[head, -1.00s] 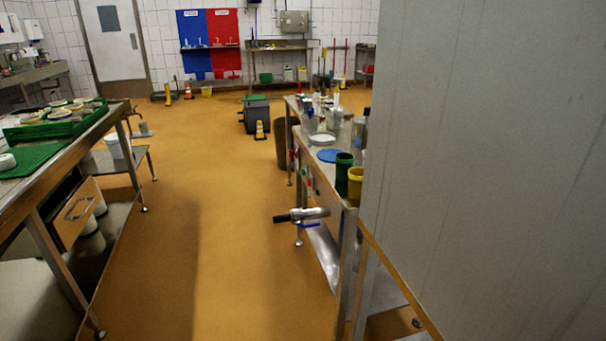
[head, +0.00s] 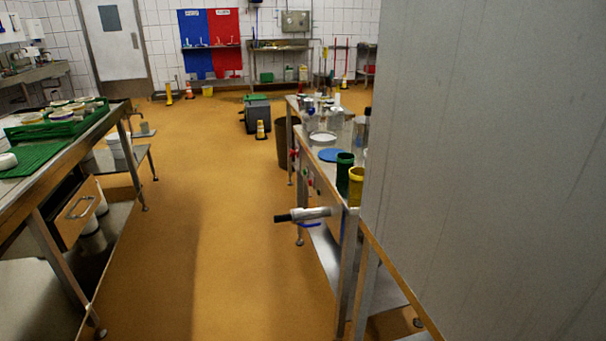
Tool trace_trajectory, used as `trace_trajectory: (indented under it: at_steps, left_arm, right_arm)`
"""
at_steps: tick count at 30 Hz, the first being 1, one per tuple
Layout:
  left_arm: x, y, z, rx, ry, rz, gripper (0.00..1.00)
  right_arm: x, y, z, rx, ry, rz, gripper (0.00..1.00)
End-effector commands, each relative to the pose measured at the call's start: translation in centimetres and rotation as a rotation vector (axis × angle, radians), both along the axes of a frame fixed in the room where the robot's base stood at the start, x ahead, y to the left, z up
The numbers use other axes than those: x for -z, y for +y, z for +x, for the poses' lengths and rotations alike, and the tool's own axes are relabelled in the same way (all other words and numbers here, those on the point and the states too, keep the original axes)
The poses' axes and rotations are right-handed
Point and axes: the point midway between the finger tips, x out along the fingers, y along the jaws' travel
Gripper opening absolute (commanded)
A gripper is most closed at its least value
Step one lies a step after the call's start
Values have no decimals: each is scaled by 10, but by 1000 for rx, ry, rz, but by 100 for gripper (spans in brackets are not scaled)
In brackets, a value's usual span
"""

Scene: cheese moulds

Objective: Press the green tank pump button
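Neither of my grippers shows in the head view. Small coloured spots, some red and one that looks green (head: 306,174), sit along the side edge of the right-hand metal table (head: 323,178). They are too small to tell which is a pump button. A metal valve with a black end and a blue lever (head: 303,215) sticks out leftward beside that table's near end. No tank is clearly recognisable; a large grey panel (head: 485,150) hides the right side.
An orange floor aisle (head: 220,230) runs clear between the tables. The left table (head: 88,143) carries a green crate and mat. A door (head: 117,40) is at the back.

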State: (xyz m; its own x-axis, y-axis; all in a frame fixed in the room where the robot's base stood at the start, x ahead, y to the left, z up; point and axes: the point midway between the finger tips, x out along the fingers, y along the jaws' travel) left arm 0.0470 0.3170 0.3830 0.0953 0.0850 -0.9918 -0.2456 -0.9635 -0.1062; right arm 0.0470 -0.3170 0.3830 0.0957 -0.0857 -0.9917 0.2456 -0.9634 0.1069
Motion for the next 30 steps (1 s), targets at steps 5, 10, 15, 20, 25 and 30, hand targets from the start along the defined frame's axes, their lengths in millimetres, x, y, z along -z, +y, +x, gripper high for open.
trace_trajectory:
  at_steps: [5,10,15,20,25,30]
  left_arm:
    - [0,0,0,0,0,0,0]
    - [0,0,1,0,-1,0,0]
    - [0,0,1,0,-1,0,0]
    - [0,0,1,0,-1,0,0]
    - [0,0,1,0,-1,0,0]
    - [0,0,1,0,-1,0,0]
  right_arm:
    - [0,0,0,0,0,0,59]
    - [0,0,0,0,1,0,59]
    - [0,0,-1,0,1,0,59]
    - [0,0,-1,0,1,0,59]
    - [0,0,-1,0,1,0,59]
    - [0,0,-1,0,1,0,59]
